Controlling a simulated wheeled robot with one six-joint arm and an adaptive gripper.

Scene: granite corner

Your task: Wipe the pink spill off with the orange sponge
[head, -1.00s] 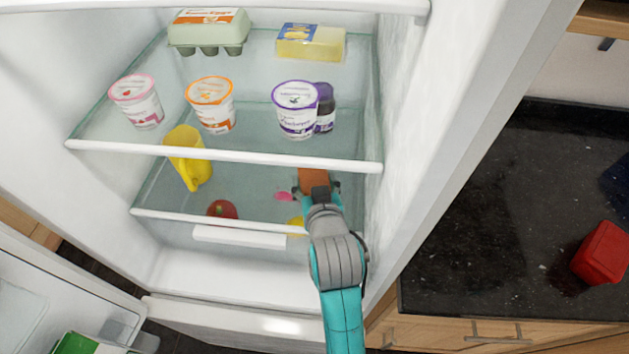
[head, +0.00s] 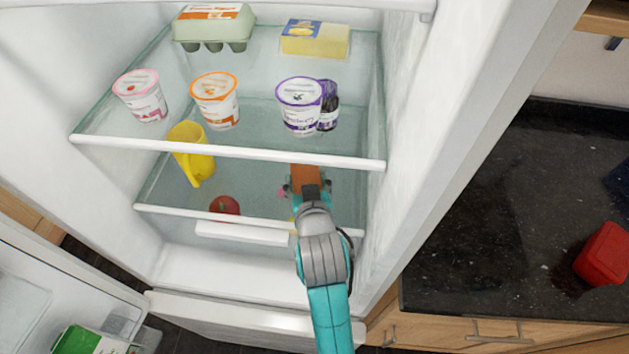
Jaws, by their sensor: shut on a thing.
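The orange sponge (head: 305,179) is held in my gripper (head: 307,188), inside the fridge on the lower glass shelf. My gripper is shut on it. The pink spill (head: 282,192) shows only as a small patch at the left edge of the sponge and gripper. The rest of that area is hidden behind them. I cannot tell whether the sponge presses on the shelf.
A yellow jug (head: 191,154) and a red apple (head: 225,207) are left of the sponge. The upper shelf edge (head: 230,152) runs above, holding yogurt cups (head: 299,105). The fridge wall (head: 390,120) is close right.

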